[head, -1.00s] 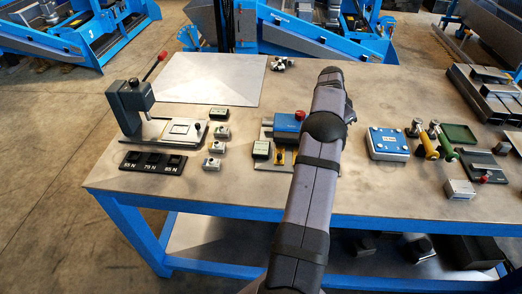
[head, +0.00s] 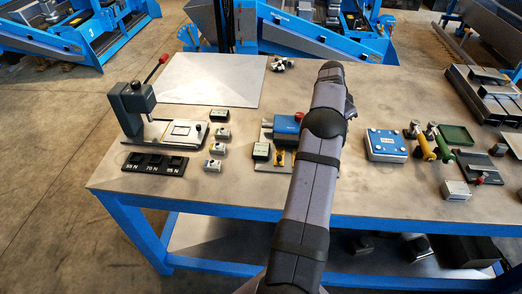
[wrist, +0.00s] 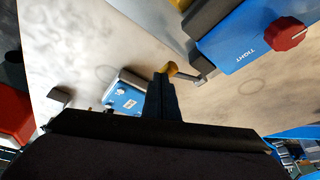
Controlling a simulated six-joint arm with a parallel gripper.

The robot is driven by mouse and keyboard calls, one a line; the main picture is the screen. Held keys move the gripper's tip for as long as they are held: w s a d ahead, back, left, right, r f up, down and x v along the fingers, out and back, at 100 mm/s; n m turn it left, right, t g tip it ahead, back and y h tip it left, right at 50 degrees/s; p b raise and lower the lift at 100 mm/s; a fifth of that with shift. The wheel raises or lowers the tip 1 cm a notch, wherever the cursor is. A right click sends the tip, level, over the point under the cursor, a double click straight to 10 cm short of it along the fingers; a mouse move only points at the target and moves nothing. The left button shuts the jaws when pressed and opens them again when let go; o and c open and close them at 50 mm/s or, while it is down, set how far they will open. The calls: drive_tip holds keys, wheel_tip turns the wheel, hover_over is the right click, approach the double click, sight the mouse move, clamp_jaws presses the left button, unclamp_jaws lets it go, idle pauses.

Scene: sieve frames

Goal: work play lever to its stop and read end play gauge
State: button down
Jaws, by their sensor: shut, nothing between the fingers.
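A blue unit with a red knob and the word TIGHT stands at the upper right of the wrist view (wrist: 245,42); it also shows in the head view (head: 286,123), partly behind my arm. A yellow knob on a short grey stem (wrist: 172,68) sticks out beside it; I take this for the play lever. My gripper (wrist: 163,78) is shut and empty, its tips at or just beside the yellow knob; contact cannot be told. In the head view my arm hides the gripper. A small dark display box (head: 262,150), perhaps the gauge, stands left of the arm; its reading is not legible.
A grey press stand (head: 133,108) is at the bench's left, with a weight rack (head: 153,163) in front. Right of my arm are a blue box (head: 385,145), yellow and green handled tools (head: 434,143) and a green tray (head: 457,135). A bare grey plate (head: 213,80) lies at the back.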

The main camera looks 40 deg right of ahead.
drive_tip(key=r+p, duration=0.2)
drive_tip(key=p, duration=0.1)
drive_tip(key=w+d+r+p, duration=0.1)
drive_tip(key=p, duration=0.1)
idle(0.3)
idle(0.4)
wheel_tip(320, 180, up, 3)
drive_tip(key=p, duration=0.4)
drive_tip(key=shift+w+d, duration=0.15)
drive_tip(key=shift+r+p, duration=0.8)
drive_tip(key=shift+r, duration=1.2)
